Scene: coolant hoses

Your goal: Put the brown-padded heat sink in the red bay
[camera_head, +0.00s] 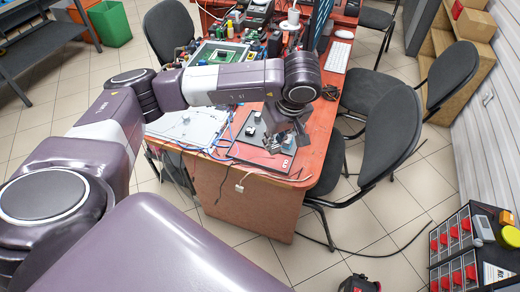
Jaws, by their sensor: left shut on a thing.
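My left arm reaches over the workbench (222,185), and my left gripper (285,140) is low over its near right part. The gripper is shut on a small dark thing at its fingertips; the thing is too small and too covered to tell whether it has a brown pad. Under and beside the gripper lies a black board (247,154) with small grey parts on it and a red-and-white mark near its right corner. My right gripper is not in view.
A white panel (190,127) and blue cables lie left of the black board. A green circuit board (218,52) and small parts crowd the bench behind my arm. Dark chairs (391,134) stand close on the right. A rack with red-fronted drawers (455,235) is at lower right.

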